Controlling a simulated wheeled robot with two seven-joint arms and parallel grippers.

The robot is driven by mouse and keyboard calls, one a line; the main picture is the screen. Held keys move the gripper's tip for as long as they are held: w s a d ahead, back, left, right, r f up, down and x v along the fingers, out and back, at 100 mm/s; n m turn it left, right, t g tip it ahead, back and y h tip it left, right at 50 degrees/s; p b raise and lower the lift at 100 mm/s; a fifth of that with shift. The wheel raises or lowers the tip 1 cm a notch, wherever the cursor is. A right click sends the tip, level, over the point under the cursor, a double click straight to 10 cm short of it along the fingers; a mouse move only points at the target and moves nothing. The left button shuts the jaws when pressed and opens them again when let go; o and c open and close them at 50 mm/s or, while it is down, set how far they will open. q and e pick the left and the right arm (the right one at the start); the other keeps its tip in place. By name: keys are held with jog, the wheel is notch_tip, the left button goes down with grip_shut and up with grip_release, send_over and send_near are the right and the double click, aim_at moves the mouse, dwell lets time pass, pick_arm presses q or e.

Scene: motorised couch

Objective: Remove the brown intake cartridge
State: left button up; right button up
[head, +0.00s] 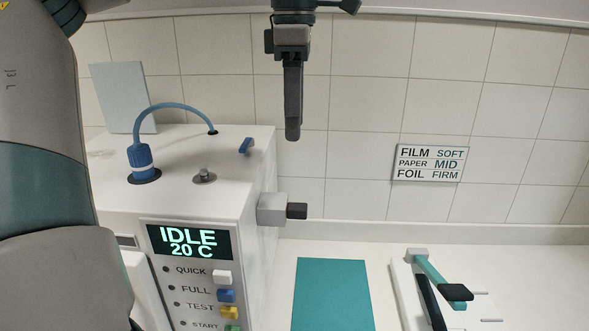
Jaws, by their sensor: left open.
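A white machine (198,205) stands at left on the counter, its display reading IDLE and 20 C. A grey block (271,209) juts from its right side and ends in a small dark brown-black piece (297,211). I cannot tell whether that piece is the brown intake cartridge; no other brown cartridge shows. My left gripper (293,136) hangs pointing down at top centre, seen edge-on, open with nothing visible in it. In the picture it is above the dark piece and apart from it. My right gripper is not in view.
A blue hose (172,105), a metal knob (205,176) and a blue lever (246,146) are on the machine's top. A teal mat (333,296) and a device with a teal arm (431,271) lie right. A sign (431,163) hangs on the tiled wall.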

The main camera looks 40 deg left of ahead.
aim_at(305, 206)
pick_arm(q)
notch_tip(305, 206, down, 17)
jog(key=p, duration=0.4)
jog(key=shift+r+p, duration=0.15)
jog(key=shift+p, duration=0.25)
jog(key=c, duration=1)
jog(key=o, duration=0.4)
jog(key=shift+c, duration=0.2)
jog(key=c, duration=0.5)
jog(key=shift+w+d+b, duration=0.65)
jog(key=shift+d+b, duration=0.1)
jog(key=shift+d, duration=0.05)
jog(key=shift+w+d+b, duration=0.8)
jog(key=shift+w+d, duration=0.1)
jog(key=shift+d, duration=0.2)
jog(key=shift+w+d+b, duration=0.45)
jog(key=shift+w+d, duration=0.2)
jog(key=shift+d, duration=0.15)
